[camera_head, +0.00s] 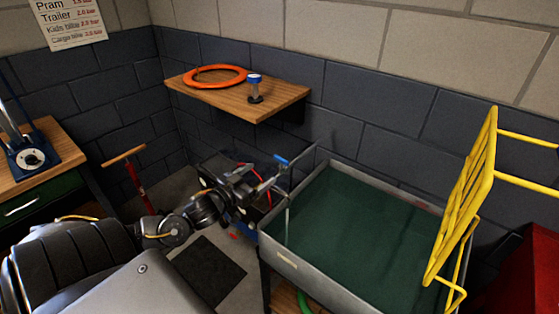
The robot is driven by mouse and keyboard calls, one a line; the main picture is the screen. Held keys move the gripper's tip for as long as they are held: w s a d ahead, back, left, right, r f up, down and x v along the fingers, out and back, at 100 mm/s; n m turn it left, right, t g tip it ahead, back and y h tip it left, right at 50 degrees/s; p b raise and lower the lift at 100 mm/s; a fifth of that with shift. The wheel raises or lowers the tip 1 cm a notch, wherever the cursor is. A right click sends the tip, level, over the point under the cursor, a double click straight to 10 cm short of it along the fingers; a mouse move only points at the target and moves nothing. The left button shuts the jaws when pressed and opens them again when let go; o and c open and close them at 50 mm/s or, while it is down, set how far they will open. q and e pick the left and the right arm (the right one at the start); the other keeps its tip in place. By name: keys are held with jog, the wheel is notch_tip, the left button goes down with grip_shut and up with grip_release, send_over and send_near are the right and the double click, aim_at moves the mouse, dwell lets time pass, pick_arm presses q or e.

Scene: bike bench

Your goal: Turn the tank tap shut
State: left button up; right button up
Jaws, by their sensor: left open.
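The tank (350,293) is a grey open trough with a dark green inside, standing right of centre against the wall. Its tap shows as a small blue handle (282,159) on a thin grey pipe (289,195) at the tank's left side. I cannot tell whether water runs from it. My left gripper (263,176) is open and just left of the blue handle, a little below it. I see nothing held in it. Whether a finger touches the tap is too small to tell. My right gripper is out of view.
A wooden shelf (222,97) above holds an orange ring (214,76) and a blue-topped item (254,89). A yellow rack (463,205) rises at the tank's right. A red pump (139,186) stands left. A dark mat (208,274) lies on the floor.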

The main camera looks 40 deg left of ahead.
aim_at(280, 161)
pick_arm(q)
jog(key=w, duration=0.3)
jog(key=w+p, duration=0.1)
jog(key=w, duration=0.5)
jog(key=shift+w+d+r+p, duration=0.1)
jog(key=shift+w+d+p, duration=0.15)
jog(key=shift+p, duration=0.1)
jog(key=shift+w+d, duration=0.1)
jog(key=shift+w, duration=0.55)
jog(key=c, duration=1)
